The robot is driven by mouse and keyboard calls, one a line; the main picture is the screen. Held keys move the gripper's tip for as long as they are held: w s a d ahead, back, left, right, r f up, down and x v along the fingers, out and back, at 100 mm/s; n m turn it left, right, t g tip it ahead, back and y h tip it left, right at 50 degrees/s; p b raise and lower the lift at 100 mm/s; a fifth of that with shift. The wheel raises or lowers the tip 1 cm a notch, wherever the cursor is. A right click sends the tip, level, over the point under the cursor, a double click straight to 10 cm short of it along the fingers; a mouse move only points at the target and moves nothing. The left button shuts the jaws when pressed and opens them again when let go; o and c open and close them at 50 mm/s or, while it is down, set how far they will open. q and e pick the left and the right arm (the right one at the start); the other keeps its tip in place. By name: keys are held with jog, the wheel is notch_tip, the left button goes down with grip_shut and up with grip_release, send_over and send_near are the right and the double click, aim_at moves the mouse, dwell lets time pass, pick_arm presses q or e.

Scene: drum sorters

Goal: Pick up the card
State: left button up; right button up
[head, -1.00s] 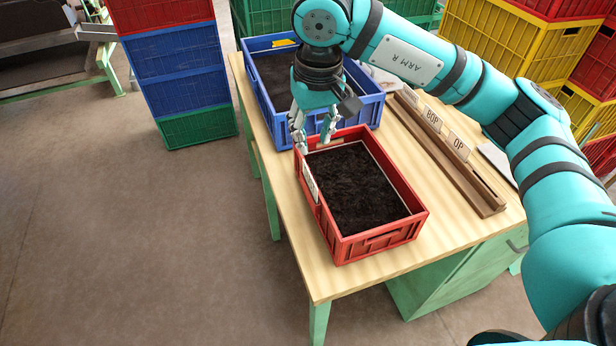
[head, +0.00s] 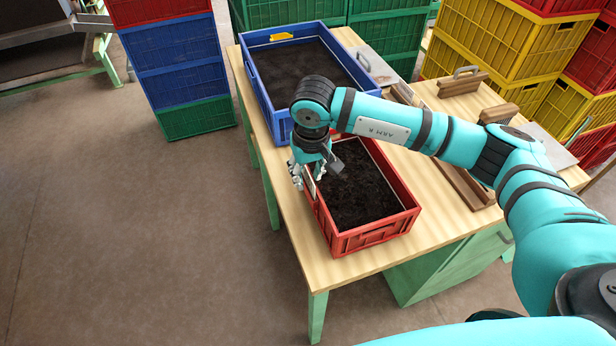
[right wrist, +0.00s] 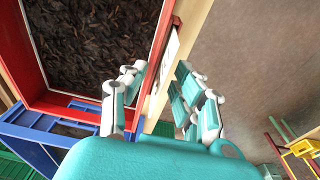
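The red crate (head: 385,234) holds dark loose material and stands on the wooden table. My right gripper (head: 304,178) is over the crate's left edge, pointing down. In the right wrist view its fingers (right wrist: 162,78) are spread, with the card's lower part between them. I cannot tell whether any finger touches it. My left gripper is not in view.
A larger blue crate (head: 256,83) of dark material stands behind the red one, with a yellow piece (head: 281,37) at its far edge. Wooden rails (head: 462,190) and hand tools (head: 463,82) lie to the right, partly behind my arm. Floor to the left is clear.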

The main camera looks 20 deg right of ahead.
jog(key=shift+f+b, duration=0.2)
jog(key=shift+b, duration=0.15)
dwell(0.4)
grip_shut()
jog(key=shift+a, duration=0.1)
